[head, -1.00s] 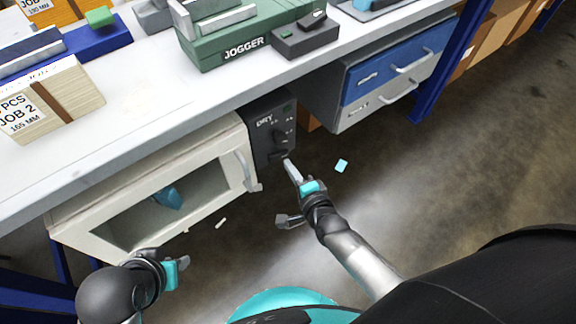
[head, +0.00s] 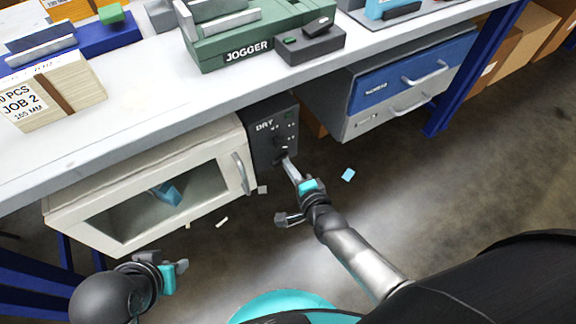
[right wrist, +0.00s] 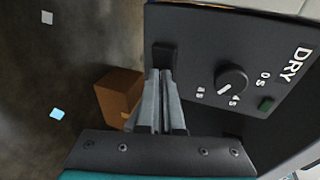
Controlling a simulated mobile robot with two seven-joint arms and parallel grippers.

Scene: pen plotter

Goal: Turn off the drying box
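The drying box (head: 215,131) is a cream cabinet under the bench with a windowed door that looks shut. Its dark control panel (head: 262,143) marked DRY is on its right side. In the right wrist view the panel shows a round knob (right wrist: 232,78), a small green square (right wrist: 265,103) and a black switch (right wrist: 165,54) near its lower edge. My right gripper (head: 287,162) is at the panel's lower part, fingers together and empty. Its tips (right wrist: 160,74) are at the switch; I cannot tell whether they touch. My left gripper (head: 184,266) is low in front of the box, its fingers unclear.
A drawer unit (head: 408,80) hangs under the bench to the right. A green jogger (head: 240,38) and a stack of paper (head: 50,92) stand on the worktop. Small scraps (head: 348,174) lie on the floor. A cardboard box (right wrist: 119,93) is beyond the gripper.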

